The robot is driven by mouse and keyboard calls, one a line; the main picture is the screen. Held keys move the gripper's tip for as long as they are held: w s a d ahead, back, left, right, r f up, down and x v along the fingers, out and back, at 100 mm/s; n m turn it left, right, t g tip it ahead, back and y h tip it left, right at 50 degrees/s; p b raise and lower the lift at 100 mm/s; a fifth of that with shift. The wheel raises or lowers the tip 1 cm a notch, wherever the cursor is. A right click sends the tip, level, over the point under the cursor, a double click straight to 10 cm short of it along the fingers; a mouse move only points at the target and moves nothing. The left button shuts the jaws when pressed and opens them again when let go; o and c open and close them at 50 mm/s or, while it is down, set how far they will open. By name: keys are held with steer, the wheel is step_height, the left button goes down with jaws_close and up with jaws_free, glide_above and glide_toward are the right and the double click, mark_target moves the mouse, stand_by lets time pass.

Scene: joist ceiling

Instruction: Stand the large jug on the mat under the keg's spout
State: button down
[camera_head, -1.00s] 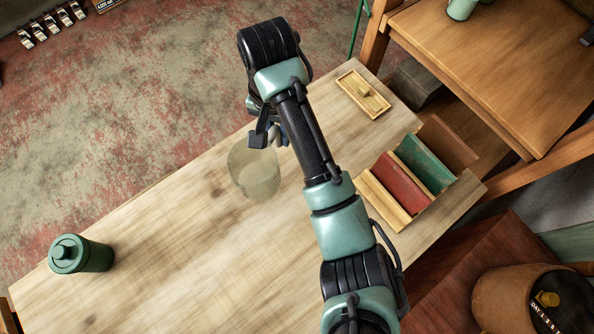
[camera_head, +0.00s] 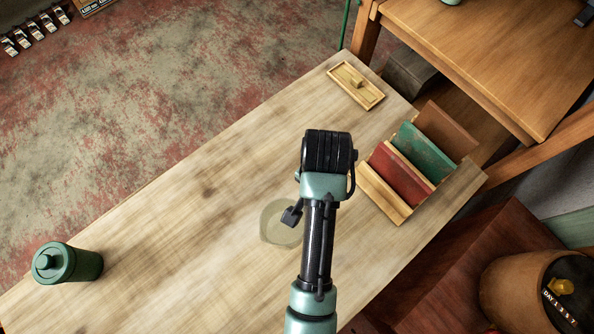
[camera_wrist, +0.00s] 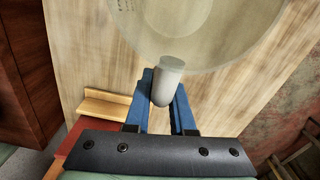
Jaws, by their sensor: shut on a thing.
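The large jug (camera_head: 274,228) is a pale, see-through vessel, seen from above over the plank table. In the wrist view its clear body (camera_wrist: 215,35) fills the top, with faint markings on the wall. My gripper (camera_head: 292,215) is at its upper right side, partly hidden by my arm in the head view. In the wrist view the two blue fingers of my gripper (camera_wrist: 165,92) are shut on the jug's grey rounded handle (camera_wrist: 168,78). Whether the jug's base touches the table is unclear.
A green canister (camera_head: 70,264) stands at the table's left. A wooden rack with red and green panels (camera_head: 400,175) and a small wooden tray (camera_head: 354,87) are at the right end. A round brown wooden vessel (camera_head: 510,290) with a dark, marked face is at lower right.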

step_height(320, 180, down, 10)
steer(key=shift+r, duration=0.2)
steer(key=shift+f, duration=0.1)
steer(key=c, duration=0.8)
jaws_free()
steer(key=shift+s, duration=0.1)
steer(key=shift+o, duration=0.2)
